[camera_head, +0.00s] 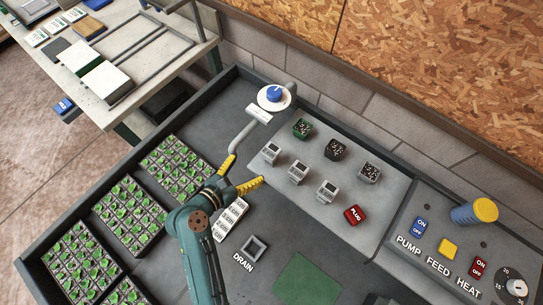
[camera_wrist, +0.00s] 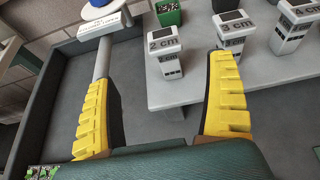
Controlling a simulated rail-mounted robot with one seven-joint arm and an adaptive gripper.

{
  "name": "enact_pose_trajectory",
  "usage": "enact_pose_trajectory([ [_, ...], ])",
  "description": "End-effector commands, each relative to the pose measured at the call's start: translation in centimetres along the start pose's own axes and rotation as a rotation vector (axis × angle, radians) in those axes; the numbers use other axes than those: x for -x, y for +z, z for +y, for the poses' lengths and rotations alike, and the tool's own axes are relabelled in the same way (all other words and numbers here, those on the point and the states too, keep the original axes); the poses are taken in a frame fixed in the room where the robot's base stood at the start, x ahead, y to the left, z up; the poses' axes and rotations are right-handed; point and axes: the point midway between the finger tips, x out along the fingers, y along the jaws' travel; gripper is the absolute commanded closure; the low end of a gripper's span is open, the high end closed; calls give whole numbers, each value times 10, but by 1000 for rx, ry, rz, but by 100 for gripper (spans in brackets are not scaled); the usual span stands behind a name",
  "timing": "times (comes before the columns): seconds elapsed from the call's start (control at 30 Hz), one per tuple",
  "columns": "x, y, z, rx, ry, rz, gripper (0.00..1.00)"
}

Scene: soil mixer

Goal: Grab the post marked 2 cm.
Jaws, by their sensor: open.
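The post marked 2 cm (camera_wrist: 165,58) is a pale grey block with a dark top, standing upright on a raised grey panel. In the head view it appears to be the leftmost (camera_head: 271,152) of three similar posts. My gripper (camera_wrist: 162,72) is open, with its two yellow ridged fingers spread wide. In the wrist view the post stands beyond the fingers, between their tips and nearer the right one; nothing is held. In the head view my gripper (camera_head: 246,170) is at the left of the panel, just short of the post.
A similar post (camera_head: 299,171) and one marked 4 cm (camera_wrist: 294,28) stand to the right. A grey pipe (camera_head: 241,138) is left of the panel.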

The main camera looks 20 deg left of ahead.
Motion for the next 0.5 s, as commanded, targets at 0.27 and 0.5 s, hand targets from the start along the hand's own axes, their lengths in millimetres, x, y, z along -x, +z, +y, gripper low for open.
enact_pose_trajectory([
  [0.27, -64, 0, -1, -1, -3, -1, 13],
  [0.5, -93, -3, -4, 0, -3, -1, 13],
])
